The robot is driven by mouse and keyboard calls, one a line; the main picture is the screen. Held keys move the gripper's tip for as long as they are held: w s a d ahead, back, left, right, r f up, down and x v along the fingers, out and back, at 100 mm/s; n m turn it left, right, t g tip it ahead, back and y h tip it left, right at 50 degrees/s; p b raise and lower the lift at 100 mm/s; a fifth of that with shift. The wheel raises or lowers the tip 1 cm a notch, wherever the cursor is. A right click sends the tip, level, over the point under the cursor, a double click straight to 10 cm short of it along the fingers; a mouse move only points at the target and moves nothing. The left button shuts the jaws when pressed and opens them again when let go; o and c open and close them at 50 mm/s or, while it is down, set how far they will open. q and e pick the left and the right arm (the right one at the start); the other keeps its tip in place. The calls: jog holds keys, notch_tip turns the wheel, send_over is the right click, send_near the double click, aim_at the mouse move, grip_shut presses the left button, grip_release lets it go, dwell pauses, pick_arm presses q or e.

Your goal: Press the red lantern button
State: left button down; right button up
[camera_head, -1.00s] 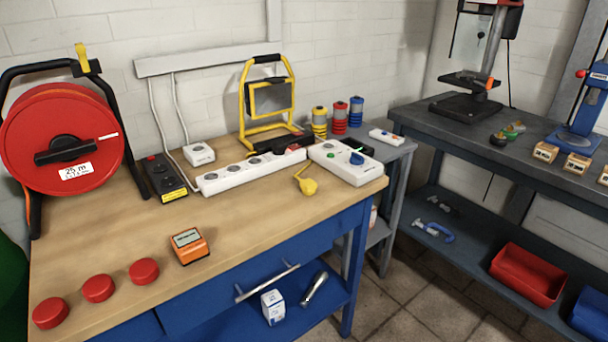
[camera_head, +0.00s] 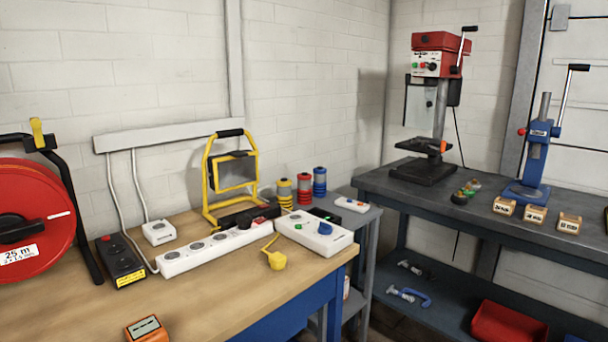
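Three lantern-like cylinders stand at the back of the small grey side table: a yellow one (camera_head: 285,195), a red one (camera_head: 304,190) and a blue one (camera_head: 320,182). In front of them to the right lies a small white box (camera_head: 351,205) with tiny coloured buttons, one of which looks orange-red. The buttons are too small to tell apart well. Neither of my grippers is in view.
On the wooden bench (camera_head: 215,302) are a white power strip (camera_head: 215,247), a white socket block (camera_head: 314,232), a yellow work lamp (camera_head: 230,172), a yellow plug (camera_head: 277,260) and a red cable reel (camera_head: 35,195). A dark workbench (camera_head: 400,197) with a drill press (camera_head: 437,110) stands right.

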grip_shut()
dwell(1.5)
